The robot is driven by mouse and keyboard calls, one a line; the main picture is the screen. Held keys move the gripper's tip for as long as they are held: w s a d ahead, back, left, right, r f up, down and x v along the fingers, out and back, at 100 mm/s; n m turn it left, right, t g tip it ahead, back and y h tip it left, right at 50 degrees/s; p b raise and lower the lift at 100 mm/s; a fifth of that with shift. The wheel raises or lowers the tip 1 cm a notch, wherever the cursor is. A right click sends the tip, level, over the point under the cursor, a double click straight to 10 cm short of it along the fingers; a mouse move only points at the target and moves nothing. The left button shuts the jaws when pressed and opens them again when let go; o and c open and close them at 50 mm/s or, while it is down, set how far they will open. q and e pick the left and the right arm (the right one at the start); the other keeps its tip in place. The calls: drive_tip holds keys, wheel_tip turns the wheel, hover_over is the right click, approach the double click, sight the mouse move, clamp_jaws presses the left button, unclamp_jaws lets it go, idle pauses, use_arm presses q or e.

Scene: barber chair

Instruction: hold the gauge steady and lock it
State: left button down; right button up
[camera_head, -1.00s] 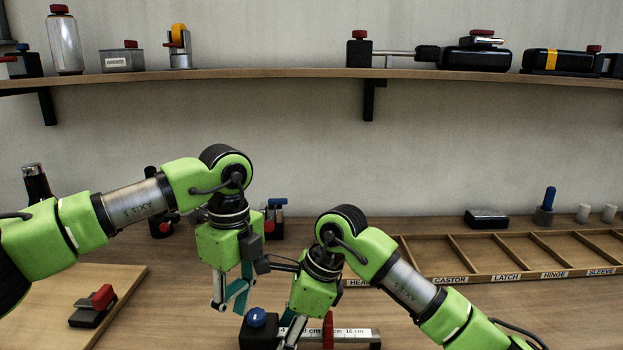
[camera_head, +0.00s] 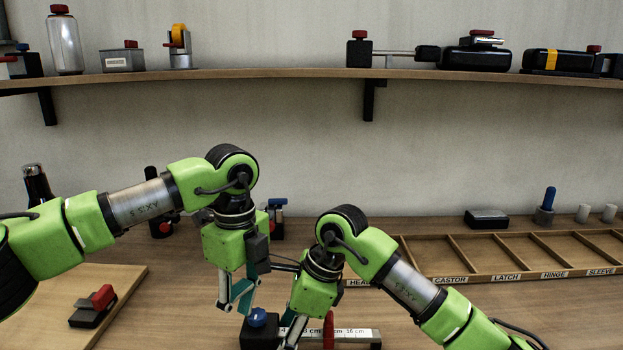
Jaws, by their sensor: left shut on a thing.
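The gauge lies on the bench at the bottom centre, partly cut off by the frame edge. Its pale scale (camera_head: 358,334) has centimetre marks, a red slider (camera_head: 328,328) stands on it, and a black end block (camera_head: 258,337) with a blue knob (camera_head: 257,316) is at its left. My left gripper (camera_head: 236,303) points down at the block's back left corner and is shut on the gauge; the contact itself is hard to see. My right gripper (camera_head: 290,341) reaches down over the scale between the blue knob and the red slider. Its fingertips are unclear near the bottom edge.
A wooden divided tray (camera_head: 397,262) with labelled compartments is at the right. A wooden board (camera_head: 128,286) with a red-topped black block (camera_head: 93,305) is at the left. A shelf (camera_head: 250,73) with several devices spans the back wall. My two forearms crowd the centre.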

use_arm(q)
drive_tip(key=shift+w+d, duration=0.25)
drive_tip(key=shift+d, duration=0.05)
drive_tip(key=shift+w+d, duration=0.15)
drive_tip(key=shift+w, duration=0.15)
drive_tip(key=shift+w+d+f, duration=0.1)
drive_tip(key=shift+d, duration=0.05)
idle(0.4)
drive_tip(key=shift+w, duration=0.15)
drive_tip(key=shift+w+a, duration=0.2)
drive_tip(key=shift+a, duration=0.05)
wheel_tip(320, 180, up, 6)
idle(0.4)
